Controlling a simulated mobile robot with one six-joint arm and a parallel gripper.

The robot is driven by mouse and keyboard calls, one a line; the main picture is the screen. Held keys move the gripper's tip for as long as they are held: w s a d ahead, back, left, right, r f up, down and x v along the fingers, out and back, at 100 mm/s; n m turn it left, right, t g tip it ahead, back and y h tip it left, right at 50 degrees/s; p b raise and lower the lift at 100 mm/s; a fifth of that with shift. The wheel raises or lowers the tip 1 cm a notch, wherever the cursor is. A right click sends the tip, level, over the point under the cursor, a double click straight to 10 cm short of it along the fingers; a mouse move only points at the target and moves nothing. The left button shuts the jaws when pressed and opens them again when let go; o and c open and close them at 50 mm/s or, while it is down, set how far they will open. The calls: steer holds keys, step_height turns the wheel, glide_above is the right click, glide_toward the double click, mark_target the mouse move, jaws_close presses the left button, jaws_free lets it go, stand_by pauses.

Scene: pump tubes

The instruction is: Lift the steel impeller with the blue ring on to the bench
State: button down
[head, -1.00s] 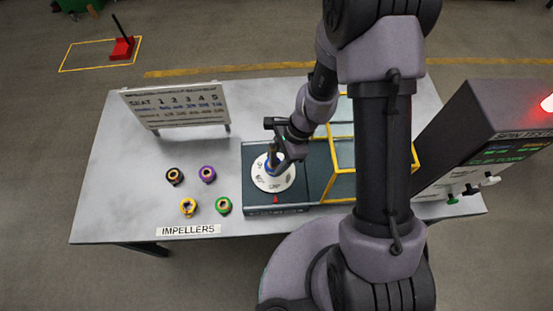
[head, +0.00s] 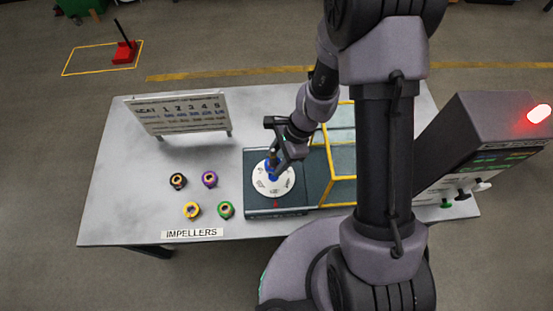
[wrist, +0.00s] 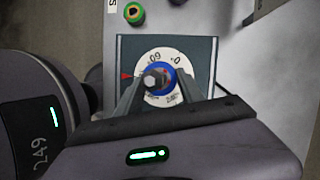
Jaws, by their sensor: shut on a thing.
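The steel impeller with the blue ring (head: 271,176) is at the centre of a white marked disc (head: 284,184) on the dark fixture plate. In the wrist view the blue ring (wrist: 171,84) surrounds a grey steel hub, and numbers are printed on the disc (wrist: 144,61). My gripper (head: 273,160) comes down from above and is shut on the impeller. In the wrist view both fingers of my gripper (wrist: 158,82) reach to either side of the hub. Whether the impeller is clear of the disc cannot be told. The fingers partly hide it.
Impellers with black (head: 178,181), purple (head: 210,179), yellow (head: 192,211) and green (head: 226,210) rings sit on the bench (head: 115,215) to the left. A seat sign (head: 180,114) stands behind them. A yellow-framed guard (head: 328,178) and the tester (head: 490,120), its red lamp lit, are right.

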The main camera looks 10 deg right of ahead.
step_height(320, 180, up, 14)
steer(key=p, duration=1.1)
stand_by(0.4)
steer(key=shift+f, duration=0.15)
